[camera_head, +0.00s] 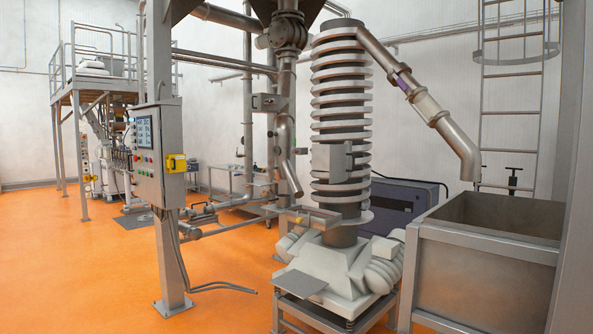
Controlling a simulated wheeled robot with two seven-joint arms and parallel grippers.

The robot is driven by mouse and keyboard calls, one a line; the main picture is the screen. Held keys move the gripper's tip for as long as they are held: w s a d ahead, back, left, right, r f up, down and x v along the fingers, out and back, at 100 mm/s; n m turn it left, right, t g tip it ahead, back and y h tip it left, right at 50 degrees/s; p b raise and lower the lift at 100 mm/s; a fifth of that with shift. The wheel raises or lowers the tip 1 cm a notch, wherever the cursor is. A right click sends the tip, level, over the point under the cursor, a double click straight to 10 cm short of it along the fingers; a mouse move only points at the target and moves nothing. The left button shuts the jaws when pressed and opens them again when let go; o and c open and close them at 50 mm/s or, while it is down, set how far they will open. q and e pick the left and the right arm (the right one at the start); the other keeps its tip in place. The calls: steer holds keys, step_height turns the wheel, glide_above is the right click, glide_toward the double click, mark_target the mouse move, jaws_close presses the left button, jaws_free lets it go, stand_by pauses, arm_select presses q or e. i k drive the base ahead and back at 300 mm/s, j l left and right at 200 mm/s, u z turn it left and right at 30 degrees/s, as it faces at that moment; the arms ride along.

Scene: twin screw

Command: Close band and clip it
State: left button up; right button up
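A sloping metal pipe (455,140) runs from the top of the ribbed spiral tower down to the right, its lower end above a large metal bin. A lighter sleeve or band (426,104) sits around the middle of the pipe, with a small purple patch (403,84) just above it. This may be the band of the task. At this size I cannot tell whether it is open or closed, or where its clip is. Neither of my grippers is in view.
The spiral tower (341,130) stands on a white base on a metal frame. The open bin (480,265) stands at the right front, beside a grey post (575,200). A control panel (158,155) on a post is at left. The orange floor (90,270) is free at left.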

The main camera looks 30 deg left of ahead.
mark_target(339, 153)
steer(key=k+j+u, duration=0.1)
steer(key=u, duration=2.15)
steer(key=i+j, duration=0.25)
steer(key=j, duration=0.15)
steer(key=i+j, duration=0.25)
steer(key=j, duration=0.2)
steer(key=i+j, duration=0.3)
steer(key=j, duration=0.15)
steer(key=i+j+u, duration=0.15)
steer(key=i, duration=0.5)
steer(key=i+j+u, duration=0.15)
steer(key=i, duration=0.5)
steer(key=i+l+z, duration=0.15)
steer(key=i+z, duration=1)
steer(key=i+j+z, duration=0.2)
steer(key=z, duration=0.2)
steer(key=i+l+z, duration=0.25)
steer(key=i+z, duration=0.15)
steer(key=i+l+z, duration=0.1)
steer(key=i+z, duration=0.25)
steer(key=i, duration=0.15)
steer(key=i+z, duration=0.4)
steer(key=i+j+z, duration=0.35)
steer(key=i, duration=0.2)
steer(key=l, duration=0.1)
